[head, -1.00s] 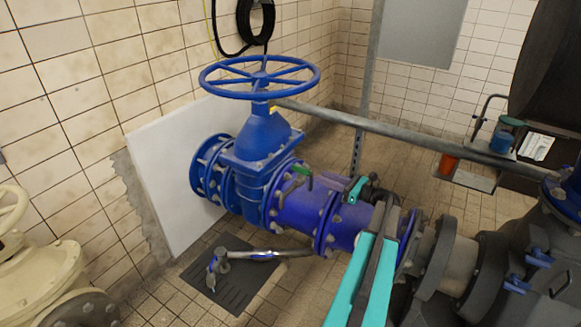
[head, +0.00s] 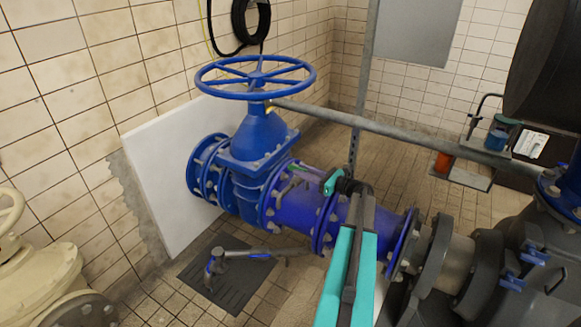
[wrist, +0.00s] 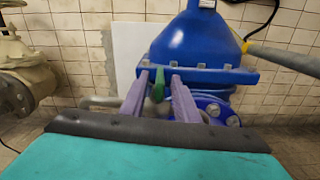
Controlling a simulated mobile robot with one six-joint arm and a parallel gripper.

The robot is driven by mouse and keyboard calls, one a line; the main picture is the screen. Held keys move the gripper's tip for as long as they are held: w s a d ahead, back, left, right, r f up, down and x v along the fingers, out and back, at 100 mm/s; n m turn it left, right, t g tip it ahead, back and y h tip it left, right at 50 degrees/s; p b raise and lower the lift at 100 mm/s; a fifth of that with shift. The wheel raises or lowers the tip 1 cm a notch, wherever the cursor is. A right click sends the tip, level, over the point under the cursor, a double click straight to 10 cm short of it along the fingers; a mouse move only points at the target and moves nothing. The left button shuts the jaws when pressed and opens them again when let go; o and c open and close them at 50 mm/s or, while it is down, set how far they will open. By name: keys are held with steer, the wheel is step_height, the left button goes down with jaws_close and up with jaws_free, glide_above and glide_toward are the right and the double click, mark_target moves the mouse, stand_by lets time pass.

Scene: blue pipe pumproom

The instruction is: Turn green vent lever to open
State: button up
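The green vent lever (wrist: 158,85) shows in the wrist view in front of the blue valve body (wrist: 200,45). My gripper (wrist: 160,80) is open, its two purple fingers spread with part of the lever between their tips.
A large blue handwheel (head: 257,75) stands above the valve. A grey rail (head: 400,138) runs behind the pipe. A cream valve (head: 40,260) is at the lower left. A bent metal pipe (head: 255,254) and a dark floor mat (head: 225,280) lie below.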

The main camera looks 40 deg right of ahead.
mark_target(291, 166)
steer(key=shift+x, duration=2.95)
jaws_close()
steer(key=shift+d, duration=0.1)
